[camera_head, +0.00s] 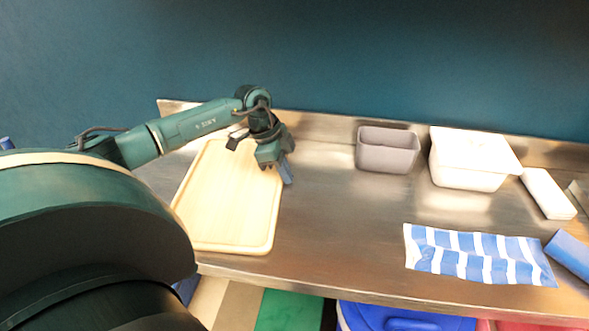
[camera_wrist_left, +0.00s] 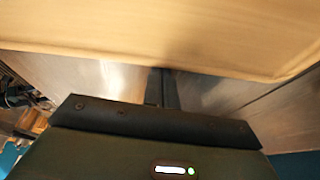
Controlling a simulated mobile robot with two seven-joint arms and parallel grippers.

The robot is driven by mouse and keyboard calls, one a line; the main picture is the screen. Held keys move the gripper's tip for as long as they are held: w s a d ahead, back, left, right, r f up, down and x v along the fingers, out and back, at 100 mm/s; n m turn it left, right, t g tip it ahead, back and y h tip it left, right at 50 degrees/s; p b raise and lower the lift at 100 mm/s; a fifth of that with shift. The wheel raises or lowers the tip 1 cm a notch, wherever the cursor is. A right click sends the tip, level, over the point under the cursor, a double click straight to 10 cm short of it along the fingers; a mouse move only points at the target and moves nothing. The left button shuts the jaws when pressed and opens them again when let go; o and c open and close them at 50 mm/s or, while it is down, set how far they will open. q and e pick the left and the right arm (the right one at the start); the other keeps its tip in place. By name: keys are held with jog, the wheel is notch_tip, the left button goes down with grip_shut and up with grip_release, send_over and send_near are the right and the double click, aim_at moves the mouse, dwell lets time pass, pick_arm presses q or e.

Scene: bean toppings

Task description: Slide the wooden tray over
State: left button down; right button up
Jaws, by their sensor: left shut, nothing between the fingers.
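The wooden tray (camera_head: 228,205) is pale, flat and rounded at the corners. It lies on the left part of the steel counter, its front edge close to the counter's front edge. My left gripper (camera_head: 286,178) is shut and empty at the tray's upper right edge, with fingers pointing down. In the left wrist view the tray (camera_wrist_left: 170,35) fills the top, and the closed fingers (camera_wrist_left: 163,75) reach its edge; I cannot tell whether they touch it. My right gripper is in neither view.
The steel counter (camera_head: 330,225) is bare right of the tray. A grey bin (camera_head: 387,150), a white container (camera_head: 470,160) and a white block (camera_head: 548,193) stand at the back right. A blue-and-white striped cloth (camera_head: 478,255) lies at the front right. A teal wall (camera_head: 400,60) rises behind.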

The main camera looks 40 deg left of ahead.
aim_at(236, 173)
pick_arm(q)
jog(key=s+a, duration=0.2)
jog(key=a, duration=0.2)
jog(key=s+a, duration=0.2)
jog(key=a, duration=0.2)
jog(key=s+a, duration=0.2)
jog(key=a, duration=0.2)
jog(key=shift+s+p, duration=0.3)
jog(key=shift+p, duration=0.05)
